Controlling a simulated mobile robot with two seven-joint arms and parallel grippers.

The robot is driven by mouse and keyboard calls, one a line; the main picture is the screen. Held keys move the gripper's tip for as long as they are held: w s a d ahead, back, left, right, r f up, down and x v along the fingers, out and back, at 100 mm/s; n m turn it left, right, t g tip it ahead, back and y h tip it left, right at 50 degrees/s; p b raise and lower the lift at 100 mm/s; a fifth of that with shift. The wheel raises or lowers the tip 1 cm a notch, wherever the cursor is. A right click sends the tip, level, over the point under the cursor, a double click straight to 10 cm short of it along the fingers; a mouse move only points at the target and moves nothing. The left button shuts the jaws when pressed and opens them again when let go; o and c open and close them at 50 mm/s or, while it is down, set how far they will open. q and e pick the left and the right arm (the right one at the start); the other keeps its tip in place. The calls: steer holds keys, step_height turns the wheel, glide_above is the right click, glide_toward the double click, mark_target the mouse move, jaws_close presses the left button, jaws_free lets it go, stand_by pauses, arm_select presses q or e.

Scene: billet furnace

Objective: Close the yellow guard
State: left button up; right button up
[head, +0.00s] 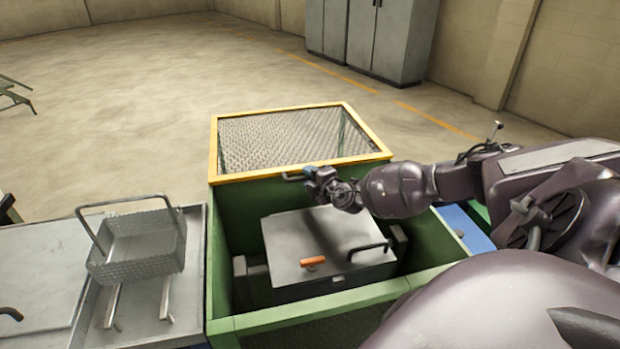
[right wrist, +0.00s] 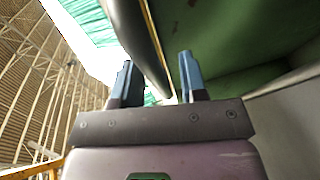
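The yellow guard (head: 362,129) is a yellow frame with a wire mesh panel, at the far side of the green housing (head: 228,235) in the head view. The near part of the housing stands uncovered. A small handle (head: 290,178) sits on the guard's near edge. My right gripper (head: 312,180) is beside the right end of this handle; I cannot tell if they touch. In the right wrist view its two blue fingers (right wrist: 158,78) are apart, with a dark edge or bar seen between them. My left gripper is not in view.
Inside the housing is a grey lid (head: 322,240) with an orange grip (head: 313,261) and a dark handle. A wire basket (head: 140,248) stands on a metal tray at left. Grey cabinets (head: 370,35) stand at the back; the floor beyond the housing is clear.

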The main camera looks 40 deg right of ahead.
jaws_close()
steer(key=s+a+p, duration=0.1)
steer(key=s, duration=0.1)
steer(key=s+a+p, duration=0.1)
steer(key=s, duration=0.1)
steer(key=s+a+p, duration=0.1)
steer(key=s+a, duration=0.1)
steer(key=s, duration=0.1)
steer(key=s+a, duration=0.1)
steer(key=s, duration=0.2)
steer(key=s+a+p, duration=0.1)
steer(key=s+a, duration=0.1)
steer(key=s, duration=0.1)
steer(key=s+a+p, duration=0.1)
steer(key=s+a, duration=0.1)
steer(key=s, duration=0.1)
steer(key=shift+s, duration=0.15)
steer(key=shift+s+a, duration=0.2)
steer(key=shift+s, duration=0.15)
